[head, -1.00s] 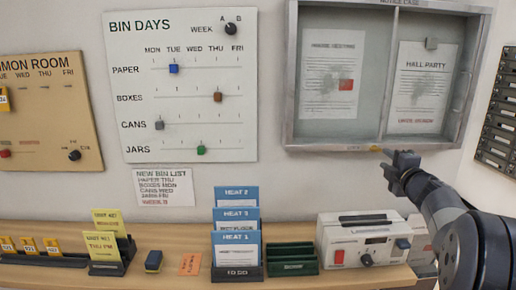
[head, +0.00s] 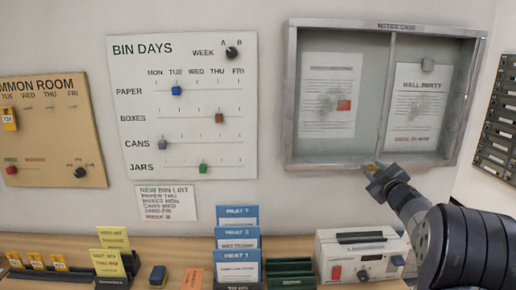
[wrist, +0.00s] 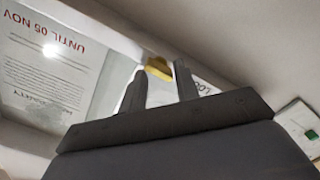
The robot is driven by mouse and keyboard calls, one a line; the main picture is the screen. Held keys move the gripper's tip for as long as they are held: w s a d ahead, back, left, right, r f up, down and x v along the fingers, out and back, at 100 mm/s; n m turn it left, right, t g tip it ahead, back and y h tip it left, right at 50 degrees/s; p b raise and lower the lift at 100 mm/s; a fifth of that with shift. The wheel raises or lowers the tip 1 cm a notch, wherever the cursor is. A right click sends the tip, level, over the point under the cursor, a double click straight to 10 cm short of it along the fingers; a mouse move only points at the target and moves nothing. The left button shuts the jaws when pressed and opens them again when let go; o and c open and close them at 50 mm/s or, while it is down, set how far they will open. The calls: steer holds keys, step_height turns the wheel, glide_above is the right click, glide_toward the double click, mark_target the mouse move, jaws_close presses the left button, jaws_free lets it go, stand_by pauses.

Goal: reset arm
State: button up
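My gripper (head: 374,174) is at the lower edge of the grey notice case (head: 290,100), beside a small yellow piece (head: 372,166) on its bottom frame. In the wrist view the two dark fingers of my gripper (wrist: 160,88) stand apart. The yellow piece (wrist: 158,68) shows beyond the gap between the fingertips, and nothing is clearly held. Part of a label starting "LO" (wrist: 205,88) shows beside the right finger. My dark arm reaches in from the lower right of the head view.
The bin days board (head: 190,105) hangs left of the case, the common room board (head: 45,165) farther left. Below, the shelf (head: 190,245) bears blue cards (head: 238,267), a white device (head: 330,255) and yellow cards (head: 107,262). Dark mailboxes (head: 497,130) are at right.

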steer(key=m+p, duration=0.2)
steer(key=m, duration=0.1)
steer(key=m+p, duration=0.1)
steer(key=shift+r+m, duration=0.3)
steer(key=m+p, duration=0.3)
steer(key=m, duration=0.1)
steer(key=shift+d+f+m+p, duration=0.1)
steer(key=shift+d+m+p, duration=0.05)
steer(key=shift+m+p, duration=0.25)
steer(key=shift+s+f+b, duration=0.2)
steer(key=shift+s+b, duration=0.1)
steer(key=shift+s, duration=0.45)
